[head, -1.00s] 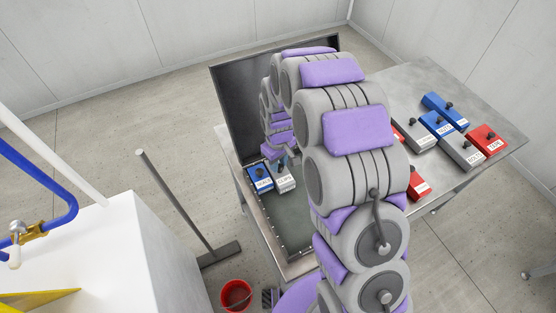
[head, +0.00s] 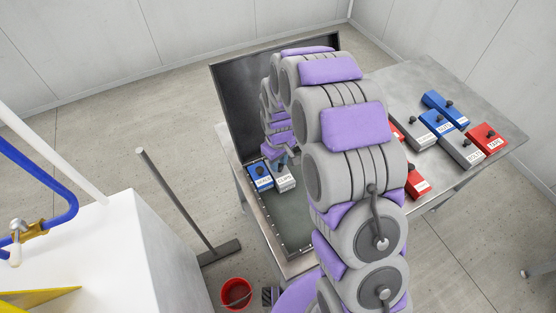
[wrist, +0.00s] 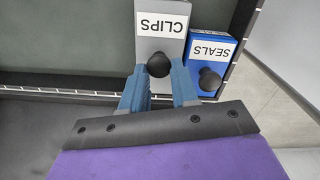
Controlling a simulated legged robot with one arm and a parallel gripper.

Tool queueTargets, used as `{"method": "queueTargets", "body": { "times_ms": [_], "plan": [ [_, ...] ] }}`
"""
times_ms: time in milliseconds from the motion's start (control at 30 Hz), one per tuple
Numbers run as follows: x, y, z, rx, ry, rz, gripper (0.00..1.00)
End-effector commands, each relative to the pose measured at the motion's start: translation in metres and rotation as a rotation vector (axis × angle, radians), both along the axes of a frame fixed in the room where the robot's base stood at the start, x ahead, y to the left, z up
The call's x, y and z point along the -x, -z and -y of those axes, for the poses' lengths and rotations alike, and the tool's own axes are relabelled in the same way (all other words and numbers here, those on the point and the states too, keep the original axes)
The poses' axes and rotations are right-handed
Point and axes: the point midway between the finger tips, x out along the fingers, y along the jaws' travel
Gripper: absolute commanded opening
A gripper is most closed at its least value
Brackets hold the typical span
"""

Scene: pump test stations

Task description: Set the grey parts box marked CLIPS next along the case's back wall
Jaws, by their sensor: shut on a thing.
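The grey parts box marked CLIPS (wrist: 162,27) is in the wrist view, its label upside down. My gripper (wrist: 158,72) is shut on its black knob. In the head view the grey box (head: 284,183) sits inside the open case (head: 293,228), at its back, right of the blue box marked SEALS (head: 261,177). The blue box also shows in the wrist view (wrist: 210,62), close beside the grey one. I cannot tell whether the two touch, or whether the grey box rests on the case floor. My arm hides part of the case.
The case's dark lid (head: 238,105) stands open. Several blue, grey and red boxes, among them a red one (head: 487,137), stand on the metal table (head: 405,78) to the right. A broom (head: 180,205) and a red bucket (head: 236,293) are left of the case.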

Motion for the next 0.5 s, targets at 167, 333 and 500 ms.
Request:
{"method": "queueTargets", "body": {
  "times_ms": [167,333,500],
  "plan": [
    [0.0000,-0.0003,0.0000,0.000,0.000,0.000,0.00],
    [0.0000,-0.0003,0.0000,0.000,0.000,0.000,0.36],
    [0.0000,-0.0002,0.0000,0.000,0.000,0.000,0.52]
  ]
}}
